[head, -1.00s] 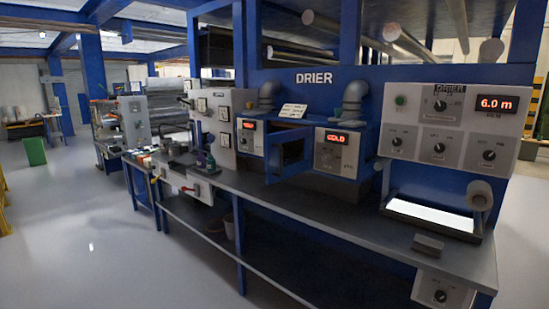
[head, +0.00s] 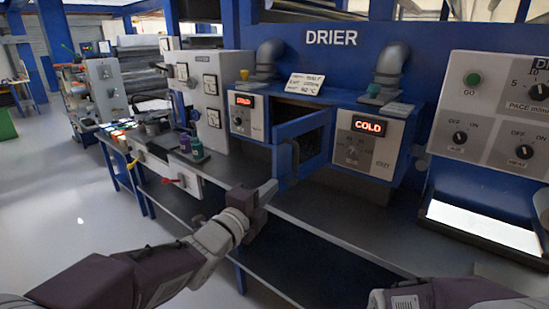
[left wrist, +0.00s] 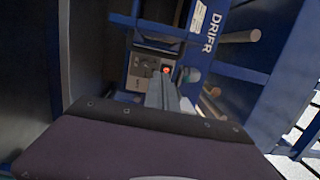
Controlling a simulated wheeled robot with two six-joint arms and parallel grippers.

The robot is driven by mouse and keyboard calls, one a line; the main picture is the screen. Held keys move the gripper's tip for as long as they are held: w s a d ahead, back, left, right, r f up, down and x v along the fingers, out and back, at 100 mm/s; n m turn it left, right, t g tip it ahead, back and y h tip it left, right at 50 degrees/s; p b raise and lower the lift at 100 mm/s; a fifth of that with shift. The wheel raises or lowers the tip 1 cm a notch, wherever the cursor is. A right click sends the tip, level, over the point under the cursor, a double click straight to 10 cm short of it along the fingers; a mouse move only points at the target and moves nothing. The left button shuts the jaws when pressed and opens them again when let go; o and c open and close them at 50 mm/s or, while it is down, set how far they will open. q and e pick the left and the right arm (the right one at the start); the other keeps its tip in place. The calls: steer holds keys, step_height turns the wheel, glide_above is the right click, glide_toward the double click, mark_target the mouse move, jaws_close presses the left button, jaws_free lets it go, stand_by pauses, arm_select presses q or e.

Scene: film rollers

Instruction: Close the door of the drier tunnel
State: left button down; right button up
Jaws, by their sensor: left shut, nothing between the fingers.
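The drier tunnel (head: 330,95) is a blue housing behind the bench. Its door (head: 300,168) stands open, swung out toward me, with a dark opening behind its blue frame. A dark curved handle (head: 294,160) is at the door's near left edge. My left gripper (head: 270,188) is shut and empty, just left of and slightly below the door, seemingly apart from it. Its closed grey fingers show in the left wrist view (left wrist: 162,93), with a control panel beyond. Part of my right arm shows at the bottom right; its gripper is out of view.
Control panels with red COLD displays flank the opening, the left panel (head: 246,117) and the right panel (head: 366,145). A grey bench (head: 330,212) runs below. A lit white panel (head: 485,226) is at right.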

mark_target(276, 166)
arm_select(q)
steer(key=p+x, duration=0.1)
steer(key=x, duration=0.9)
steer(key=shift+w+a+f, duration=0.1)
steer(key=shift+w, duration=0.05)
steer(key=w+a+p, duration=0.1)
steer(key=w+a, duration=0.1)
steer(key=shift+w+a, duration=0.25)
steer(key=shift+a, duration=0.1)
steer(key=shift+w+a, duration=0.1)
steer(key=shift+a, duration=0.1)
steer(key=shift+f, duration=0.1)
steer(key=shift+a, duration=0.1)
